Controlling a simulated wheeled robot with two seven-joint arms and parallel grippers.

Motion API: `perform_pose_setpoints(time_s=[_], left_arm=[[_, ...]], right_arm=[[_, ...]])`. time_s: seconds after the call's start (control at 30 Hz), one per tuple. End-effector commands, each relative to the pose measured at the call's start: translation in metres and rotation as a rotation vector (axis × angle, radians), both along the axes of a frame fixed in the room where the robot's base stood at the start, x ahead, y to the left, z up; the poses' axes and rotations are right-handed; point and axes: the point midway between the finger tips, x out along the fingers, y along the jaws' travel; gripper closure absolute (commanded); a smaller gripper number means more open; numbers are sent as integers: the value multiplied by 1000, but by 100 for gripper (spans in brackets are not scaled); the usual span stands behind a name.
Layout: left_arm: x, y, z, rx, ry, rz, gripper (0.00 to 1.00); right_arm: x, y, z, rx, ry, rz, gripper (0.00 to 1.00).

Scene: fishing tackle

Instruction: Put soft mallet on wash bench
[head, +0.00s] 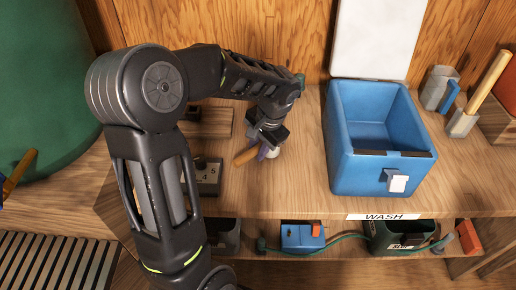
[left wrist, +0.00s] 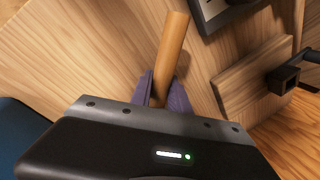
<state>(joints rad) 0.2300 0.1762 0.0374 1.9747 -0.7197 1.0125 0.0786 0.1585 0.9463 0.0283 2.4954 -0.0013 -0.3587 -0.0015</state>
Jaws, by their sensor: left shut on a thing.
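The soft mallet shows its tan wooden handle (head: 244,157) and a bit of pale head in the head view. In the left wrist view the handle (left wrist: 172,45) lies between the purple fingertips. My left gripper (head: 263,150) is shut on the mallet, low over the left part of the wash bench (head: 290,190). The bench is a wooden top with a WASH label (head: 384,217) on its front edge. I cannot tell whether the mallet touches the bench. Most of its head is hidden by the gripper. My right gripper is not in view.
A blue open box (head: 345,175) with a raised white lid (head: 375,38) stands right of the gripper. A dark numbered block (head: 208,178) and a wooden board (head: 205,122) lie left. Grey holders stand far right. Bench top between gripper and box is clear.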

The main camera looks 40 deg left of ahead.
Motion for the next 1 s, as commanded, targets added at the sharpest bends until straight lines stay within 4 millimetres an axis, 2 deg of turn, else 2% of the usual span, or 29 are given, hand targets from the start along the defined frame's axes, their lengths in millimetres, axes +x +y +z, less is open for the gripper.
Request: perform_pose_setpoints(time_s=[0.23, 0.27, 0.5, 0.77, 1.0], left_arm=[[1, 0, -3, 0, -2, 0, 100], [0, 0, -3, 0, 0, 0, 77], [0, 0, -2, 0, 0, 0, 57], [0, 0, -1, 0, 0, 0, 56], [1, -4, 16, 0, -3, 0, 56]], right_arm=[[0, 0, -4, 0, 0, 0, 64], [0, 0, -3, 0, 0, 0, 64], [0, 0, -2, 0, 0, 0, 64], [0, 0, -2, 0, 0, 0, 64], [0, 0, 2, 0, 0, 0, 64]])
